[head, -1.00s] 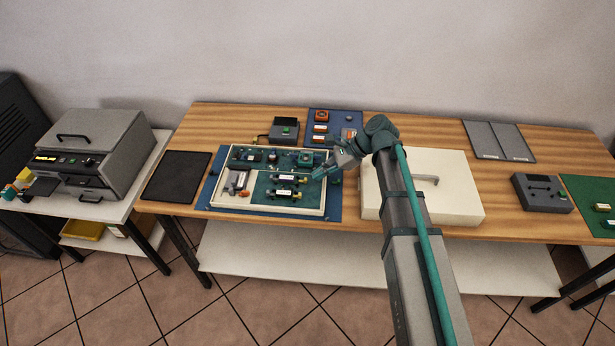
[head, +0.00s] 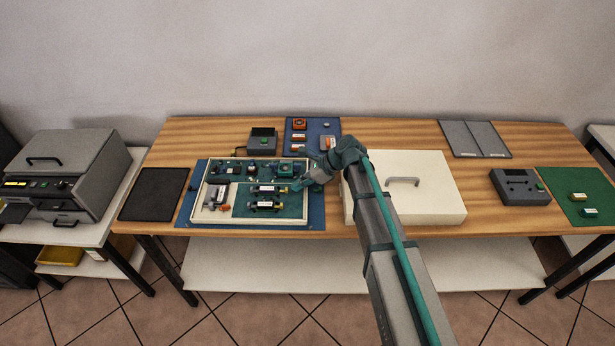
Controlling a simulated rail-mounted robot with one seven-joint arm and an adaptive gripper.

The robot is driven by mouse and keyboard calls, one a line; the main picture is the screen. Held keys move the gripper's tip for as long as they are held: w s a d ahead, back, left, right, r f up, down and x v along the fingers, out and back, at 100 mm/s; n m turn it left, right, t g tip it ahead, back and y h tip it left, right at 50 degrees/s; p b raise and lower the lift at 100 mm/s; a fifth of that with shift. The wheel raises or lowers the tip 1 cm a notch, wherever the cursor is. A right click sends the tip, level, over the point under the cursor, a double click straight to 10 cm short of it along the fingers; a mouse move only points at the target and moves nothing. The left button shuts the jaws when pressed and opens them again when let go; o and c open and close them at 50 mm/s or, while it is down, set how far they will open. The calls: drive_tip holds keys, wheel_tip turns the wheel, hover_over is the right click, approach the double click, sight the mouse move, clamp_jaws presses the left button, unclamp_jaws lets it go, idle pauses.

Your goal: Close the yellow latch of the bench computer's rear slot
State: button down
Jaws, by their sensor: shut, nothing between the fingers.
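The bench computer is an open, shallow cream case (head: 208,219) with a green board inside, on a blue mat. Its rear slot (head: 266,189) is dark with a white label and lies behind a similar front slot (head: 264,205). A small yellow latch (head: 283,190) shows at the rear slot's right end; its angle is too small to read. My gripper (head: 296,187) is shut and empty, just right of that latch, over the board's right side. I cannot tell whether it touches the latch.
A cream lid with a handle (head: 440,205) lies right of the case, beneath my arm. A blue mat with small parts (head: 315,125) and a dark box (head: 262,139) are behind. A black mat (head: 153,194) lies left. Bare wood (head: 390,135) shows at the back.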

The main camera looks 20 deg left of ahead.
sight(285, 188)
drive_tip(key=shift+s+a+f, duration=0.1)
drive_tip(key=shift+a+f, duration=0.3)
drive_tip(key=shift+f, duration=0.1)
drive_tip(key=shift+s+a+r+p, duration=0.1)
drive_tip(key=shift+s+a+p, duration=0.05)
drive_tip(key=shift+a, duration=0.45)
drive_tip(key=shift+s+a+p, duration=0.15)
drive_tip(key=shift+a, duration=0.45)
